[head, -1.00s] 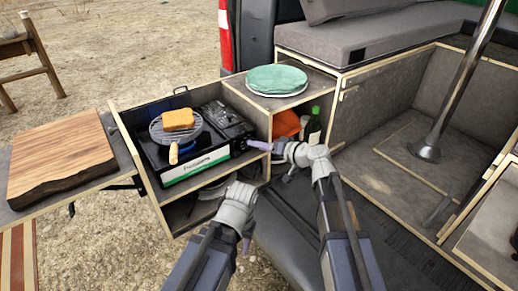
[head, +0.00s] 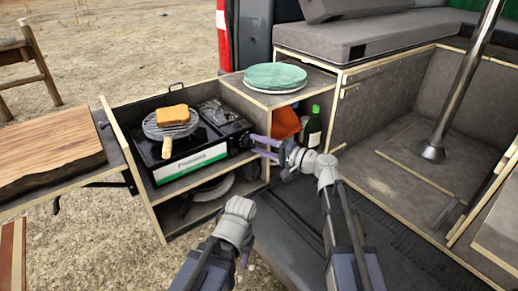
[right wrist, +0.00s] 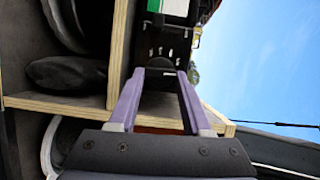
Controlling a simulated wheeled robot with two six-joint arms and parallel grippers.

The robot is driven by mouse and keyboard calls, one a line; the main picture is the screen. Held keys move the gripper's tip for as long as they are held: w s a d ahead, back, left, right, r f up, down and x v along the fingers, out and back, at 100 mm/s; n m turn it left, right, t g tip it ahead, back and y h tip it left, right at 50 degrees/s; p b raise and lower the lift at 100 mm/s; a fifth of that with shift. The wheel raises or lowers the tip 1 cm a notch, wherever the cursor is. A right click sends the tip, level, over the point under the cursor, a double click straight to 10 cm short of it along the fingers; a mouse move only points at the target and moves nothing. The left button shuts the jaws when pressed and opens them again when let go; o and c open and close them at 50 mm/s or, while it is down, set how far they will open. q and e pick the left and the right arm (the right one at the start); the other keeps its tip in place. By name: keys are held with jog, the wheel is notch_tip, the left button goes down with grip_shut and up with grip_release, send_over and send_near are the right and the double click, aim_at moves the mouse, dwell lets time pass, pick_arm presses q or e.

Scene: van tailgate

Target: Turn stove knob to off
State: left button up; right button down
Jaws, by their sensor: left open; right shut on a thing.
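The portable stove (head: 205,159) stands in the side compartment, with a green and white front panel. Its dark knob (head: 246,142) is at the right end of the front. My right gripper (head: 254,146) reaches it from the right, its purple fingers on either side of it. In the right wrist view the fingers (right wrist: 158,76) are closed about the dark knob at the stove's end; its pointer angle cannot be read. My left gripper (head: 238,212) is low in front of the box, away from the stove, open; its fingertips are hidden behind the wrist.
A slice of toast (head: 172,114) lies on a round grill (head: 155,132) on the stove. Green plates (head: 275,77) sit on the shelf top to the right. A bottle (head: 313,127) stands below, right of my right gripper. A wooden board (head: 45,160) is at left.

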jog(key=shift+f+m, duration=0.1)
jog(key=shift+m, duration=0.2)
dwell(0.4)
jog(key=shift+c, duration=1.7)
grip_release()
jog(key=shift+d, duration=0.1)
jog(key=v, duration=0.7)
jog(key=shift+s+d, duration=0.2)
jog(key=shift+d, duration=0.1)
jog(key=shift+f, duration=0.1)
